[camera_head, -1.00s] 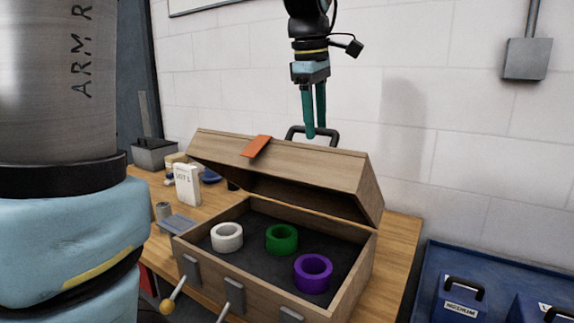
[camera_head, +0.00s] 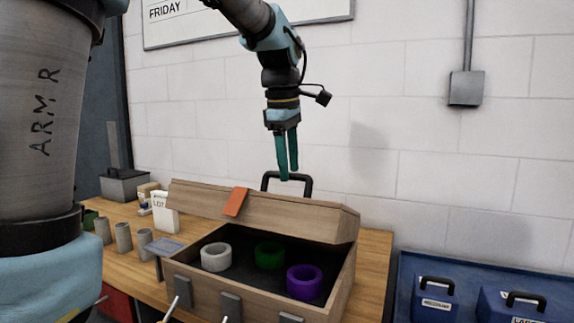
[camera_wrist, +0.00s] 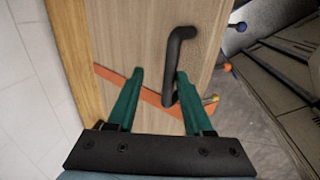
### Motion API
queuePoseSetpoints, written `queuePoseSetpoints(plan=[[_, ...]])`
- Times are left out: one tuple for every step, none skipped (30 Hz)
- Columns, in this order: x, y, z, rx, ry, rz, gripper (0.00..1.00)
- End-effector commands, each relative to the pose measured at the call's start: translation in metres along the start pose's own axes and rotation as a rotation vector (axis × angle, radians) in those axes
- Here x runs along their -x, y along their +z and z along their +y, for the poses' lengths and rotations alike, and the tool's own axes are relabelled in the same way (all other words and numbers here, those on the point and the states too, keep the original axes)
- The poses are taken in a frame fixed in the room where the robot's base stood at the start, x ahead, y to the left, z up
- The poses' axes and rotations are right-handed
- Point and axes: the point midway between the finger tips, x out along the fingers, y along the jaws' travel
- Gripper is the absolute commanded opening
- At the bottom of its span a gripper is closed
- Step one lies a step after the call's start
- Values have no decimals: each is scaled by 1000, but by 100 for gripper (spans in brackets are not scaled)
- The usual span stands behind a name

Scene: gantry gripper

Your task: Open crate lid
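The wooden crate (camera_head: 190,282) stands on the workbench. Its lid (camera_head: 290,217) is tilted up, with a gap at the front showing the inside. An orange strip (camera_head: 236,202) lies over the lid's edge. The lid's black handle (camera_head: 307,186) stands up on top and also shows in the wrist view (camera_wrist: 178,50). My gripper (camera_head: 289,177) points down at the handle. In the wrist view my gripper (camera_wrist: 160,74) has its green fingers apart, with the handle between their tips, closer to the right finger. Whether either finger touches it I cannot tell.
Inside the crate lie a white roll (camera_head: 216,257), a green roll (camera_head: 269,256) and a purple roll (camera_head: 304,282). Grey cups (camera_head: 123,237) and a white box (camera_head: 164,212) stand left. Blue cases (camera_head: 436,300) are at the right. A wall stands behind.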

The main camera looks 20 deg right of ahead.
Motion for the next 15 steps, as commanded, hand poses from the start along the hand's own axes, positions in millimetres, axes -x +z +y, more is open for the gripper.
queuePoseSetpoints(plan=[[1, 0, 0, 0, 1, 0, 50], [2, 0, 1, 0, 1, 0, 50], [3, 0, 2, 0, 1, 0, 50], [5, 0, 2, 0, 1, 0, 50], [8, 0, 3, 0, 1, 0, 50], [10, 0, 4, 0, 1, 0, 50], [13, 0, 5, 0, 1, 0, 50], [14, 0, 6, 0, 1, 0, 50], [17, 0, 7, 0, 1, 0, 50], [19, 0, 8, 0, 1, 0, 50], [21, 0, 9, 0, 1, 0, 50], [23, 0, 10, 0, 1, 0, 50], [25, 0, 10, 0, 1, 0, 50], [27, 0, 11, 0, 1, 0, 50], [29, 0, 12, 0, 1, 0, 50]])
